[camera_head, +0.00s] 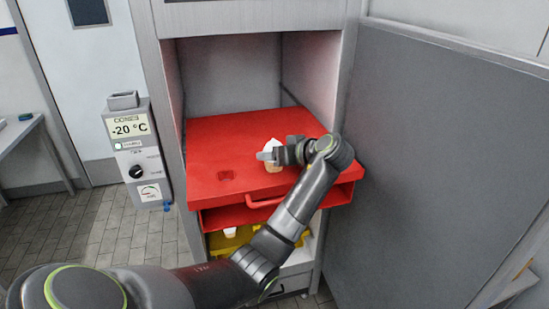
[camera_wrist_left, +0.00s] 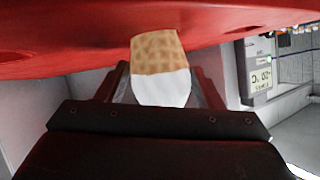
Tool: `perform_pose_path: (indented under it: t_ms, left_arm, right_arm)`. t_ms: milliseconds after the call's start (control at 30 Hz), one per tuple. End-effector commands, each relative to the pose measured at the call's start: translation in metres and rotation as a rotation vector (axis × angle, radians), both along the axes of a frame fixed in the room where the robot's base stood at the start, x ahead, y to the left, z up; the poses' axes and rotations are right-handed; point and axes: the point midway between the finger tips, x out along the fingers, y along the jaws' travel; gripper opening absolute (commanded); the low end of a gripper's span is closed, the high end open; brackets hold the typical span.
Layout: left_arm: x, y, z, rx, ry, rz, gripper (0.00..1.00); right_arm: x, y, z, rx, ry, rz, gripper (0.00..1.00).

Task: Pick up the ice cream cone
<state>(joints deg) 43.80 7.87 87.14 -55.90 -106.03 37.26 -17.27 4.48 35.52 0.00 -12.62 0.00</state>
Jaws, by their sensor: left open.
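The ice cream cone, with a tan waffle base and white top, stands upright on the red drawer top (camera_head: 240,150), partly behind my gripper; its waffle part (camera_head: 273,168) shows below the fingers. My left gripper (camera_head: 268,155) reaches in from the right side of the cone at the height of its white top. In the left wrist view, which looks upside down, the cone (camera_wrist_left: 160,65) lies between the two fingers of the open gripper (camera_wrist_left: 162,88). Whether a finger touches it cannot be told. My right gripper is not in view.
The red drawer top has recesses (camera_head: 226,175) to the left and a handle (camera_head: 265,202) in front. A yellow bin (camera_head: 232,243) sits below. A large grey door (camera_head: 430,170) stands open at right. A control box (camera_head: 138,150) reading -20 °C is at left.

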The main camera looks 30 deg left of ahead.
Motion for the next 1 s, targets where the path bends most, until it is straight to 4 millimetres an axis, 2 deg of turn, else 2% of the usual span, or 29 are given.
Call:
perform_pose_path:
  t_ms: [100, 233, 467, 600, 867, 1000]
  left_arm:
    - [0.003, 0.016, -0.005, 0.004, 0.003, 0.002, 0.6]
    - [0.006, 0.023, -0.01, 0.001, 0.0, 0.0, 0.6]
    - [0.006, 0.023, -0.012, 0.001, -0.001, -0.001, 0.59]
    - [0.006, 0.023, -0.012, 0.001, -0.001, -0.001, 0.43]
    - [0.006, 0.023, -0.01, 0.001, -0.002, -0.001, 0.42]
    - [0.006, 0.023, 0.001, 0.002, -0.006, 0.0, 0.42]
  right_arm:
    - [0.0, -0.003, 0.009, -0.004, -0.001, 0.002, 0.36]
    - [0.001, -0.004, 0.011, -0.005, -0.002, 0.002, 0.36]
    - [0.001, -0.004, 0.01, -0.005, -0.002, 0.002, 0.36]
    - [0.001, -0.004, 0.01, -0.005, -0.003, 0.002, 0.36]
    - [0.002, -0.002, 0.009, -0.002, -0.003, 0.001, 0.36]
    - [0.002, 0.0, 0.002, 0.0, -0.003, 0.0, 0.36]
